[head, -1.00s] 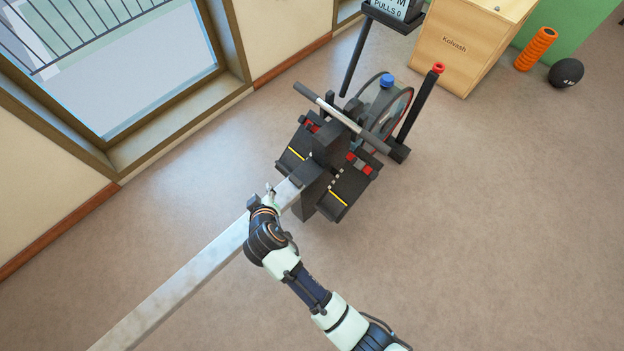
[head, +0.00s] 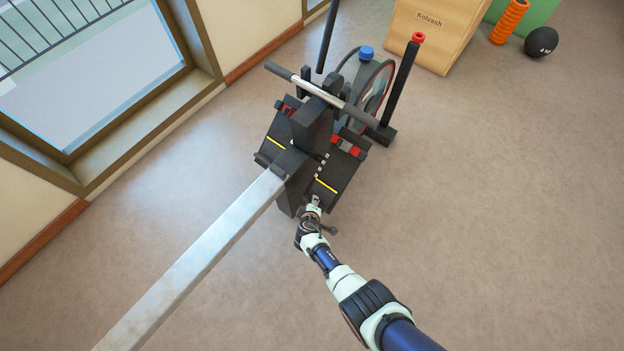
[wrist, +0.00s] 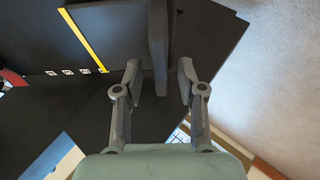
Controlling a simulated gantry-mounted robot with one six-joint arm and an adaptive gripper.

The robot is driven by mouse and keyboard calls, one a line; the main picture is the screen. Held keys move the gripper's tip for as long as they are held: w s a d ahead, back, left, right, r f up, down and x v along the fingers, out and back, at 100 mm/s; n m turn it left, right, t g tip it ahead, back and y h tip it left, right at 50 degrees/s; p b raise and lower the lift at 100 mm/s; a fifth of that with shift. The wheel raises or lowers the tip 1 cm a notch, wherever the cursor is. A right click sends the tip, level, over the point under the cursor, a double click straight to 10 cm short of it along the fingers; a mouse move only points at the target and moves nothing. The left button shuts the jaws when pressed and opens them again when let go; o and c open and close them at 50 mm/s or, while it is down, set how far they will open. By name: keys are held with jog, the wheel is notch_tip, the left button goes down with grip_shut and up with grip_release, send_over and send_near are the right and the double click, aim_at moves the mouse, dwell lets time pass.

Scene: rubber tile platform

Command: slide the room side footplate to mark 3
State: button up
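The room side footplate (head: 340,172) is the black plate right of the rower's centre block, with a yellow line (head: 327,186) across its lower part. Small white marks (head: 321,163) run along its inner edge; the line's inner end is beside the lowest one. Their digits are too small to read. My gripper (head: 315,199) is at the footplate's lower end. In the wrist view my gripper (wrist: 160,80) is open, with a dark upright tab (wrist: 158,45) between its fingertips and gaps showing at both sides. The yellow line (wrist: 85,40) and several marks (wrist: 67,72) show at left.
The window side footplate (head: 273,150) is left of the centre block. The pale rail (head: 200,260) runs to the lower left. A handle bar (head: 320,93) crosses above the footplates, with the flywheel (head: 375,90) behind. The floor at right is clear.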

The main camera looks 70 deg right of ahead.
jog(key=shift+b+x, duration=0.3)
jog(key=shift+x, duration=0.5)
jog(key=shift+a, duration=0.1)
jog(key=shift+c, duration=0.3)
grip_shut()
jog(key=shift+s, duration=0.1)
